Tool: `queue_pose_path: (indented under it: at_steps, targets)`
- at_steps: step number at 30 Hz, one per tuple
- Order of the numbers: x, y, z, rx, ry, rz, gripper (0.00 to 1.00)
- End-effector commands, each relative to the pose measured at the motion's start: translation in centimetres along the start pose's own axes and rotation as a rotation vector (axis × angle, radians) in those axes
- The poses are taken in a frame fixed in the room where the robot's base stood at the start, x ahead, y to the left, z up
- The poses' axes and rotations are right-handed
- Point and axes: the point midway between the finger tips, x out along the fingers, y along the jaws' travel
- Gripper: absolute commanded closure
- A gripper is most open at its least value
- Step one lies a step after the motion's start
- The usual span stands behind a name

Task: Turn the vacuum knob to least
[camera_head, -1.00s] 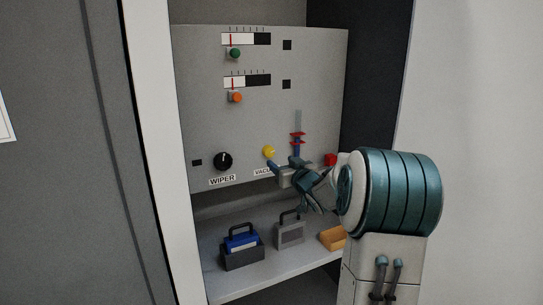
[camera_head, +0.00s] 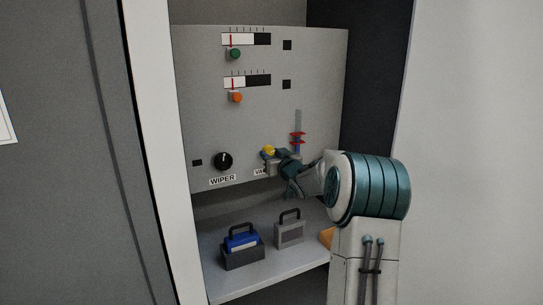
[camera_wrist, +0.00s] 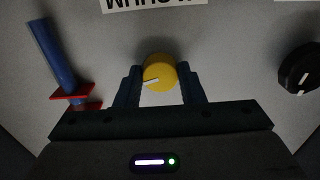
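The yellow vacuum knob (camera_head: 269,150) is on the lower part of the grey panel, above its partly hidden label (camera_head: 259,171). In the wrist view the knob (camera_wrist: 160,73) sits between the two dark fingers, with its pale pointer mark toward the lower left. My gripper (camera_head: 273,154) is at the panel, and its fingers (camera_wrist: 160,88) stand close against both sides of the knob, shut on it. The label is upside down and cut off at the top of the wrist view.
The black wiper knob (camera_head: 224,161) is left of the vacuum knob. A blue slider with red plates (camera_head: 297,137) is close on the right. A shelf (camera_head: 225,289) below holds a toolbox (camera_head: 242,257) and a grey handled case (camera_head: 289,234).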

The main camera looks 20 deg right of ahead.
Motion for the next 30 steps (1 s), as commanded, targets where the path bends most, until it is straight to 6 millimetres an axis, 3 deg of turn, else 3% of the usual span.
queue_pose_path:
  at_steps: [14, 30]
  targets:
    - [-0.03, 0.05, 0.20, -0.074, 0.001, 0.001, 0.87]
    - [-0.03, 0.08, 0.30, -0.529, 0.002, 0.001, 0.87]
